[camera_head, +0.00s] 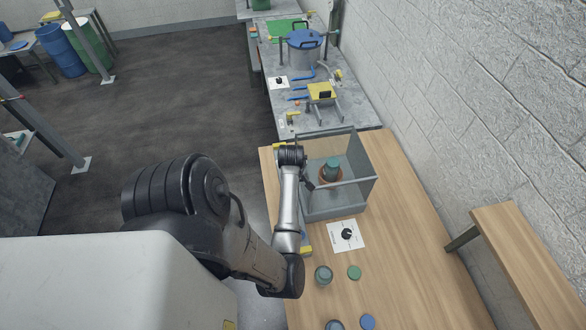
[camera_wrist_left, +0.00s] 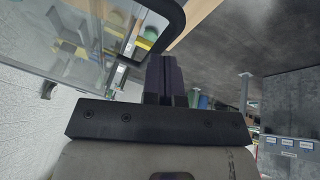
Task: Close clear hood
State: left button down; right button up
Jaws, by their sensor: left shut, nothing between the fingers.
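The clear hood (camera_head: 357,162) is a see-through box with grey edges on the wooden table. Inside it a dark green bottle (camera_head: 332,166) stands on a reddish-brown round base. My left gripper (camera_head: 309,185) is at the left side of the hood, small and dark in the head view, so contact with it is unclear. In the left wrist view the gripper (camera_wrist_left: 165,75) has its fingers together with nothing between them. A clear pane with a dark rounded frame (camera_wrist_left: 176,20) lies close beside the fingertips there. My right gripper is not in view.
A white card with a black knob (camera_head: 346,235) lies in front of the hood. A jar (camera_head: 323,275), a green lid (camera_head: 354,272) and a blue lid (camera_head: 368,321) are nearer. A grey bench (camera_head: 365,105) with a pot (camera_head: 305,50) stands behind. A wall is at the right.

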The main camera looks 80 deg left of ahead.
pick_arm(q)
jog(key=shift+s+d+f, duration=0.1)
jog(key=shift+s+f, duration=0.05)
jog(key=shift+f, duration=0.4)
jog(key=shift+s+d+f, duration=0.1)
jog(key=shift+s+f, duration=0.05)
jog(key=shift+f, duration=0.35)
jog(key=a+b+v, duration=0.1)
jog(key=v, duration=1.4)
jog(key=shift+w+r, duration=0.25)
jog(key=shift+r, duration=0.2)
